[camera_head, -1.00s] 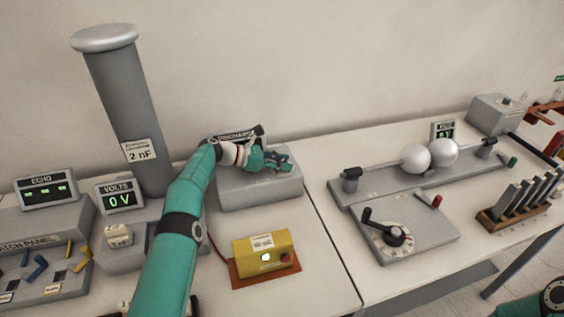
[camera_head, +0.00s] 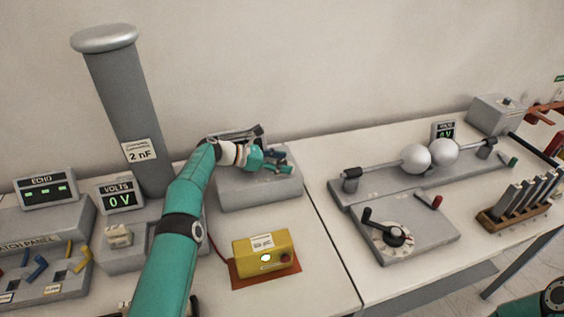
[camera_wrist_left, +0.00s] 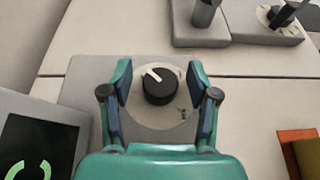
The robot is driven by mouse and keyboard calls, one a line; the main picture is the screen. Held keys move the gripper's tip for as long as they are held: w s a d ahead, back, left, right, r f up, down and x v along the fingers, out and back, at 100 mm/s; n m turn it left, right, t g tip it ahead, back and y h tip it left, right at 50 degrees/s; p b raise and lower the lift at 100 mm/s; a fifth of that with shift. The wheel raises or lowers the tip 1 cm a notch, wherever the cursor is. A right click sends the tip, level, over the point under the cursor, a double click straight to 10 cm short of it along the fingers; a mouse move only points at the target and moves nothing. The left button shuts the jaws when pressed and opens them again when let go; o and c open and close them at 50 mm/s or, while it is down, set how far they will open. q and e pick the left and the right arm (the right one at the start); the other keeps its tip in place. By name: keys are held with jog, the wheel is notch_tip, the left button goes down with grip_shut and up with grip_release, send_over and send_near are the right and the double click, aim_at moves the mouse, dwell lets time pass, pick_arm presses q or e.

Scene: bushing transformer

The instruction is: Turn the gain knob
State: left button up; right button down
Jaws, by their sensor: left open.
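The knob (camera_wrist_left: 160,86) is a round black dial with a white pointer line on a pale round plate, and I take it as the gain knob. In the left wrist view its pointer aims up and left. It sits on a grey box (camera_head: 262,194) at the middle of the bench in the head view, where the gripper hides it. My left gripper (camera_wrist_left: 160,92) is open, with one finger on each side of the knob and a visible gap to it. It also shows over the grey box in the head view (camera_head: 278,162). My right gripper is out of view.
A yellow box (camera_head: 262,252) on an orange base stands in front of the grey box. A tall grey column (camera_head: 126,105) rises to the left, beside a volts display (camera_head: 119,199) reading 0 V. A crank panel (camera_head: 420,232) and two white spheres are to the right.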

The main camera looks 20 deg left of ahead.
pick_arm(q)
jog(key=v, duration=0.7)
jog(key=shift+a, duration=0.15)
